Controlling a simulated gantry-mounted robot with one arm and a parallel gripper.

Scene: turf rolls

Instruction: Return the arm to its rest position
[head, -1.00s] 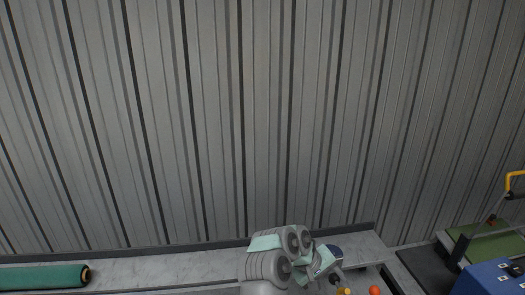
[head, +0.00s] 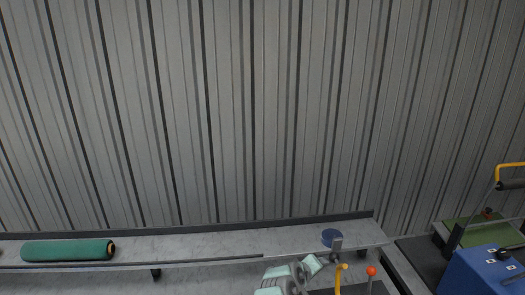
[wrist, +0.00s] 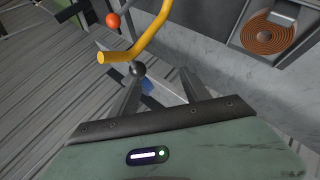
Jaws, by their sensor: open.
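My arm (head: 291,278) shows at the bottom edge of the head view, low in front of the bench; its end is not clearly visible there. In the wrist view my gripper (wrist: 164,88) has its two grey fingers spread apart, with nothing seen held between them. A bent yellow bar (wrist: 143,42) and a black ball (wrist: 138,69) appear just beyond the fingers; I cannot tell how far off they are.
A green turf roll (head: 68,250) lies on the grey bench (head: 205,242). A blue round object (head: 332,237) sits near its right end. An orange knob (head: 371,270) and yellow lever (head: 340,277) stand in front. A blue machine (head: 485,270) is at right. A ribbed wall rises behind.

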